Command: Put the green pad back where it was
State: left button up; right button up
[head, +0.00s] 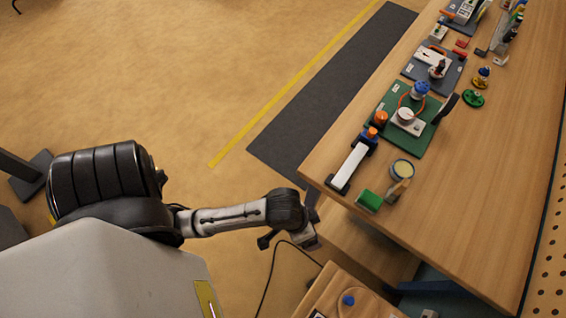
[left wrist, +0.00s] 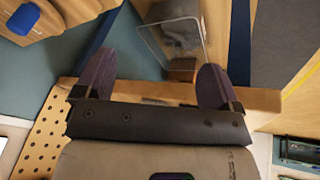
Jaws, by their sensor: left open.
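A small green pad (head: 369,201) lies on the wooden table (head: 470,215) near its front left edge, beside a round tin (head: 402,169). My left gripper (head: 289,226) is off the table's left edge, lower left of the pad and apart from it. In the left wrist view the left gripper (left wrist: 155,78) has its two dark fingers spread with nothing held between them. The pad cannot be made out in that view. My right gripper is in neither view.
A white-topped bar (head: 349,167) lies left of the pad. A green mat (head: 426,136) with several parts lies farther back. A lower wooden surface with a blue knob (head: 348,300) stands in front. The table's right front is clear. A clear sheet (left wrist: 172,42) shows beyond the fingers.

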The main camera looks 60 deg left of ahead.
pick_arm(q)
jog(key=s+a+f+y, duration=0.1)
jog(key=s+a+y, duration=0.1)
jog(key=s+a, duration=0.5)
jog(key=shift+s+f+m+y, duration=0.2)
jog(key=shift+s+m+y, duration=0.1)
jog(key=shift+m, duration=0.1)
